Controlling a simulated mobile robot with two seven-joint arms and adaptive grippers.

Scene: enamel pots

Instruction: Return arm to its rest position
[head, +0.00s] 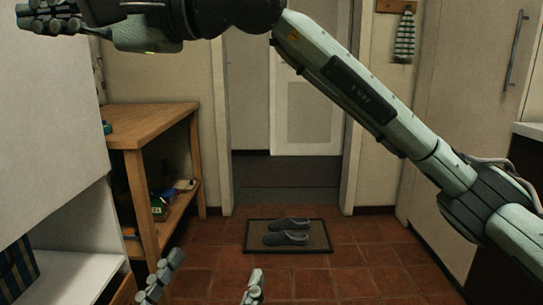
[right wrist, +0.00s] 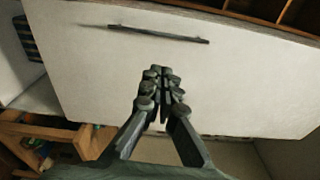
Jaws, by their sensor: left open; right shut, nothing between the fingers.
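My right arm (head: 345,90) comes in from the right edge of the head view and reaches across the top to the upper left. Its gripper (head: 40,20) is at the upper left, in front of a large pale panel, shut and empty. In the right wrist view the right gripper's fingers (right wrist: 160,80) are together, with nothing between them. My left gripper (head: 212,272) is at the bottom of the head view, its two fingers spread wide with only floor between them. The rest of the left arm is out of view.
The pale panel (head: 50,95) fills the left; the right wrist view shows a pale panel (right wrist: 190,85) with a dark bar handle (right wrist: 160,34). A wooden shelf unit (head: 150,125) stands beyond. Slippers (head: 287,238) lie on a doormat (head: 255,248) by the doorway.

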